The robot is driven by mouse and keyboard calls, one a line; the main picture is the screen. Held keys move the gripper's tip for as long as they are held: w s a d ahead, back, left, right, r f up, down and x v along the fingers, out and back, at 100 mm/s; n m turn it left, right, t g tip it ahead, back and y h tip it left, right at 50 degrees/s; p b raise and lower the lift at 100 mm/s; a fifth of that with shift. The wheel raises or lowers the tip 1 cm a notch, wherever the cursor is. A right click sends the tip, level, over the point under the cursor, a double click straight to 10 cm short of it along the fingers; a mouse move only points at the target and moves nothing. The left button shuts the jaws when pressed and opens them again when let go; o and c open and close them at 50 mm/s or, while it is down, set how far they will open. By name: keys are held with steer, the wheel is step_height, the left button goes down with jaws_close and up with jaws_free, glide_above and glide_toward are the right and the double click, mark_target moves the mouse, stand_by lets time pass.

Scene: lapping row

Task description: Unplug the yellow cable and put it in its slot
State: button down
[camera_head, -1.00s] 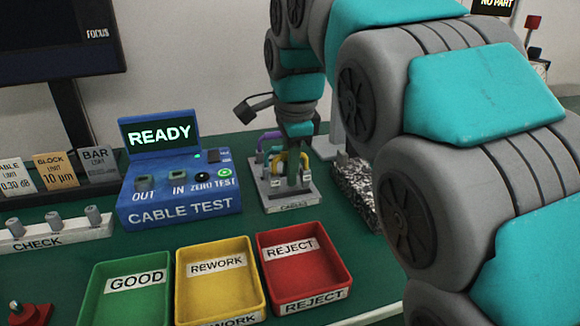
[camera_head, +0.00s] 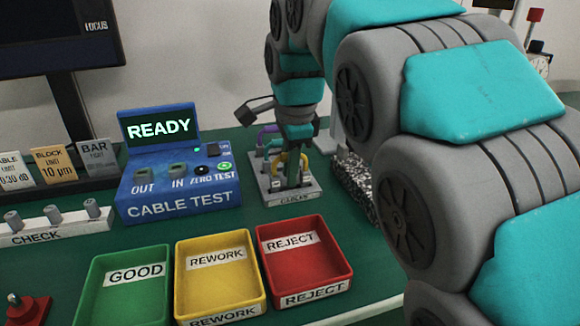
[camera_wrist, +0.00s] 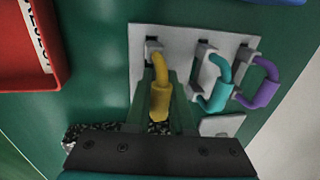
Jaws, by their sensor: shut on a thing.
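The yellow cable (camera_wrist: 159,84) is in the grip of my gripper (camera_wrist: 157,105), which is shut on it at the cable rack (camera_wrist: 141,50). Its upper end meets a grey connector at the rack's left position in the wrist view; whether it is fully seated cannot be told. The cable also shows in the head view (camera_head: 303,160), partly hidden by my gripper (camera_head: 292,178). A teal cable (camera_wrist: 217,85) and a purple cable (camera_wrist: 262,88) sit in the rack beside it. The cable tester (camera_head: 180,180) reads READY, and its OUT and IN ports show no cable.
Green (camera_head: 95,290), yellow (camera_head: 180,290) and red (camera_head: 346,270) trays stand in front of the tester and rack. A speckled block (camera_head: 357,188) is close right of the rack. A CHECK strip (camera_head: 52,232) lies at left.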

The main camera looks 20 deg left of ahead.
steer(key=shift+f, duration=0.3)
steer(key=c, duration=0.7)
jaws_free()
steer(key=shift+f, duration=0.1)
steer(key=shift+s, duration=0.1)
steer(key=shift+s+d+r, duration=0.15)
steer(key=shift+s+r, duration=0.05)
steer(key=shift+r, duration=1.15)
steer(key=shift+s+d+r, duration=0.1)
steer(key=shift+s+r, duration=0.05)
steer(key=shift+r, duration=1.15)
steer(key=shift+s+d+r, duration=0.15)
steer(key=shift+s+r, duration=0.05)
steer(key=shift+r, duration=1.15)
